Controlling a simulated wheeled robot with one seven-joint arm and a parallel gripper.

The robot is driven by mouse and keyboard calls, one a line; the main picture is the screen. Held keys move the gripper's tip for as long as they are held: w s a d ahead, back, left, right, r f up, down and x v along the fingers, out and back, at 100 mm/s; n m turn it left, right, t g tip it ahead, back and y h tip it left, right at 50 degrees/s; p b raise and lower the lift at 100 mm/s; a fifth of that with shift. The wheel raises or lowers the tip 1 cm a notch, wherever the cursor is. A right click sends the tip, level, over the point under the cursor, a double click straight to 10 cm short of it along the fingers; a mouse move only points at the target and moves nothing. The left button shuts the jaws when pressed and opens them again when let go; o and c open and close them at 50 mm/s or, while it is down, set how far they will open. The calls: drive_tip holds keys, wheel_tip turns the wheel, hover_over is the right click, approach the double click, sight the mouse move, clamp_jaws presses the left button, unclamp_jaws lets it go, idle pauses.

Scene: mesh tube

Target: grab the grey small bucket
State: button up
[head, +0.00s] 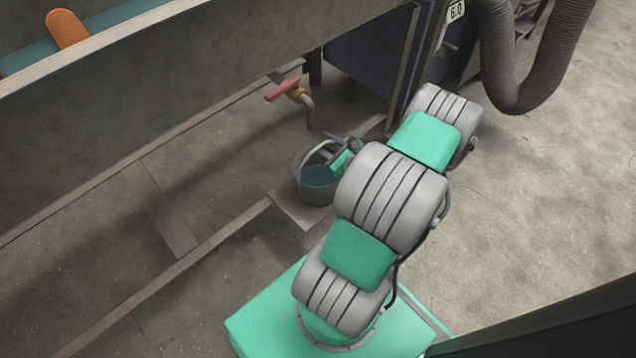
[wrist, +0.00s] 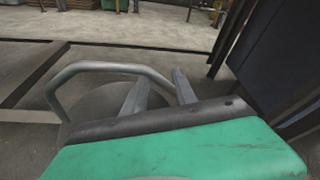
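The grey small bucket (head: 314,192) stands on a flat plate at the floor, below a tap, with bluish liquid inside. Its raised grey handle shows in the wrist view (wrist: 100,67). My gripper (head: 332,143) is at the bucket's top, by the rim and handle. In the wrist view my gripper (wrist: 162,82) has its two fingers apart, with a gap between them. The handle passes behind the left finger and its right end runs down into that gap. I cannot tell whether the fingers touch it. Part of the bucket is hidden by my gripper and arm.
A tap with a red lever (head: 283,89) and bent spout is just above the bucket. A long metal trough (head: 130,90) runs along the left. A dark blue cabinet (head: 368,65) stands behind, and a thick hose (head: 505,60) hangs at right. The floor at right is clear.

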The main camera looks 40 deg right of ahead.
drive_tip(key=shift+w, duration=0.15)
clamp_jaws()
idle(1.3)
